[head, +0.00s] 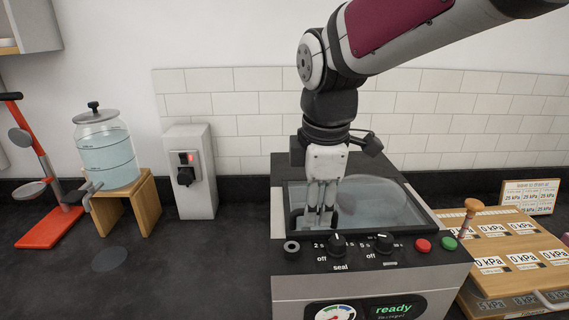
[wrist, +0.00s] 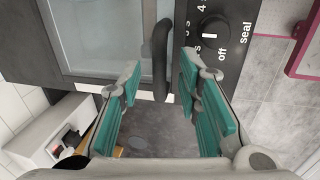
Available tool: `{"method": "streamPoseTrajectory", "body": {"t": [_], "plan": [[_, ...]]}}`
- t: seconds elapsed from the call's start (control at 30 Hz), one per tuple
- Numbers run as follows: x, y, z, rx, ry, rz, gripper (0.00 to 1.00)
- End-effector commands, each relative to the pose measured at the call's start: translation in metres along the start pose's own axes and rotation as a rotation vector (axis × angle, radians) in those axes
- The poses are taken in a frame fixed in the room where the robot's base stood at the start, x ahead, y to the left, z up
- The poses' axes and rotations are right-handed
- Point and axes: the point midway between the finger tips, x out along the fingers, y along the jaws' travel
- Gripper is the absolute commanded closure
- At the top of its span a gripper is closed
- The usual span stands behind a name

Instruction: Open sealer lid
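The sealer (head: 300,292) stands on the counter at centre right in the head view. Its dark-framed glass lid (head: 395,212) lies shut on top; the glass also shows in the wrist view (wrist: 100,35). A black bar handle (wrist: 161,60) sits at the lid's edge beside the control panel. My gripper (head: 320,214) points down at the front left of the lid. In the wrist view my gripper (wrist: 163,72) is open, with teal-padded fingers to either side of the handle and gaps between. Whether the fingertips reach below the bar is hard to tell.
Knobs (head: 337,243) and red and green buttons (head: 423,245) line the sealer's front panel. A wooden box with kPa labels (head: 510,245) stands at right. A grey socket post (head: 190,170) and water jar (head: 106,150) stand left. The front-left counter is clear.

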Motion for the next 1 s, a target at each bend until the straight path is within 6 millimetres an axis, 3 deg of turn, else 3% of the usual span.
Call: {"method": "streamPoseTrajectory", "body": {"t": [0.03,0.17,0.43,0.57,1.0], "plan": [[0.0,0.0,0.0,0.0,0.0,0.0,0.71],[0.0,0.0,0.0,0.0,0.0,0.0,1.0],[0.0,0.001,0.0,0.0,0.0,0.0,1.0],[0.003,0.012,0.0,-0.002,0.001,0.001,1.0],[0.023,0.108,-0.002,-0.002,0.001,0.0,1.0]]}}
